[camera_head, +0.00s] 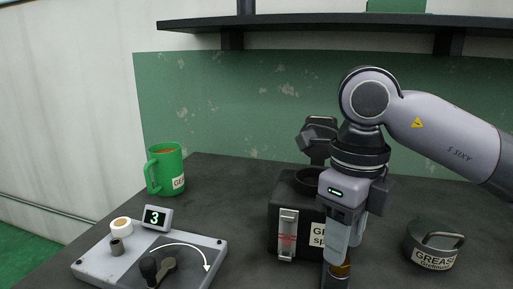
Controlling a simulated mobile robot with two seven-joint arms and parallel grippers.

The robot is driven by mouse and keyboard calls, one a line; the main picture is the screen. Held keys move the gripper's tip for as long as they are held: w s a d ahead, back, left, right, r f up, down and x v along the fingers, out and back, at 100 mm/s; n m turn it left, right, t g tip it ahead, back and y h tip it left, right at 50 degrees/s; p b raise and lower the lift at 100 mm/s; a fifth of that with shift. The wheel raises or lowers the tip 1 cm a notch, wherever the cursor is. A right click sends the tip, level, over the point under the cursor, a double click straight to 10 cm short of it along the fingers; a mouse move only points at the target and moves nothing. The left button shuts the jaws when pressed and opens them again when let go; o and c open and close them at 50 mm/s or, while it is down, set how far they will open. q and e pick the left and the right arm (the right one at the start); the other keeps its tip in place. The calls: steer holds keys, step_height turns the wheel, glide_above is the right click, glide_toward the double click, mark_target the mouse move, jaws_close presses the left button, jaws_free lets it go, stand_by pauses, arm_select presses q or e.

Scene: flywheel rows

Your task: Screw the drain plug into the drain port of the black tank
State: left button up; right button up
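The black tank (287,222) stands on the dark table, right of the middle. It has a round opening on top, a sight gauge (288,236) and a partly covered white label on its front. My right gripper (339,272) points down in front of the tank's right side. A small amber-brown piece (343,270) shows at its fingertips, perhaps the drain plug; I cannot tell whether it is gripped. The drain port cannot be made out. My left gripper is out of view.
A grey plate (208,250) at front left bears a dark crank, a display (158,217) reading 3 and small cylinders. A green mug (167,170) stands behind it. A dark, handled, grease-labelled container (434,243) stands at right. A black shelf (300,24) hangs above.

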mark_target(345, 268)
steer(key=n, duration=0.8)
steer(key=shift+n, duration=0.3)
steer(key=n, duration=0.4)
steer(key=shift+d+p, duration=0.1)
steer(key=shift+p, duration=0.2)
steer(key=n, duration=0.3)
steer(key=shift+n, duration=0.3)
steer(key=shift+f, duration=0.1)
steer(key=shift+f+b, duration=1.15)
steer(key=shift+f, duration=0.3)
